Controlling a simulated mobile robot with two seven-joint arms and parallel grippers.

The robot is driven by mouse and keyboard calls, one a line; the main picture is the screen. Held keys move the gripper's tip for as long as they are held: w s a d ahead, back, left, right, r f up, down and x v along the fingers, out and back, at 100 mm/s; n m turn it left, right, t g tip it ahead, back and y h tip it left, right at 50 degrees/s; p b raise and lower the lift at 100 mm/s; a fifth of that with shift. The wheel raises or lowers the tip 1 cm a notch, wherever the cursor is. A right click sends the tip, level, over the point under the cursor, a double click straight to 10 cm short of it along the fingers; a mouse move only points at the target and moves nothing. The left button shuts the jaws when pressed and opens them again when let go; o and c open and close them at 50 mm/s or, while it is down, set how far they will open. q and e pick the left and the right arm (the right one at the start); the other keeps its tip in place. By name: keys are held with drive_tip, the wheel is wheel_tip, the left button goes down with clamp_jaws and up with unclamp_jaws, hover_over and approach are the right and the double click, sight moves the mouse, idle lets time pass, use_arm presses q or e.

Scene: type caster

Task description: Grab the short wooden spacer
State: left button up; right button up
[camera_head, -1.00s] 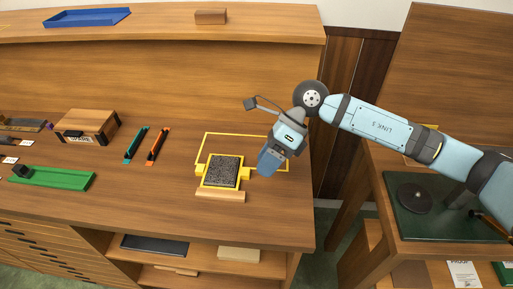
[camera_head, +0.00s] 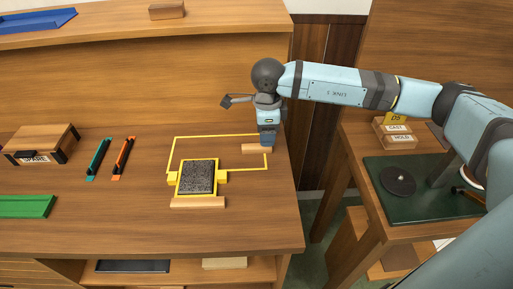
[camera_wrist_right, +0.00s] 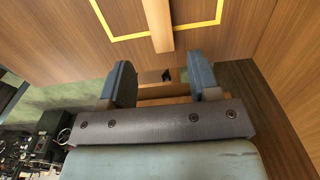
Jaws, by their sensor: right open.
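A short light wooden bar, which looks like the spacer (camera_head: 254,148), lies across the right side of a yellow outline on the bench. My right gripper (camera_head: 267,142) is at the bar's right end, pointing down, and hides part of that end. In the right wrist view the bar (camera_wrist_right: 158,22) runs toward the gap between the two open, empty fingers (camera_wrist_right: 161,78), its near end just beyond them. A longer wooden strip (camera_head: 197,202) lies in front of the yellow frame. My left gripper is not in view.
A yellow frame holding a dark textured block (camera_head: 198,176) sits left of the bar. Teal (camera_head: 99,158) and orange (camera_head: 123,157) tools and a wooden box (camera_head: 42,143) lie farther left. The bench's right edge is close to my gripper. A side table (camera_head: 430,210) stands right.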

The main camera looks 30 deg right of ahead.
sight(257, 148)
drive_tip(key=shift+w+d+f, duration=0.1)
drive_tip(key=shift+f, duration=1.25)
drive_tip(key=shift+w+f, duration=0.1)
drive_tip(key=shift+f, duration=1.25)
drive_tip(key=c, duration=1)
drive_tip(key=shift+r, duration=0.15)
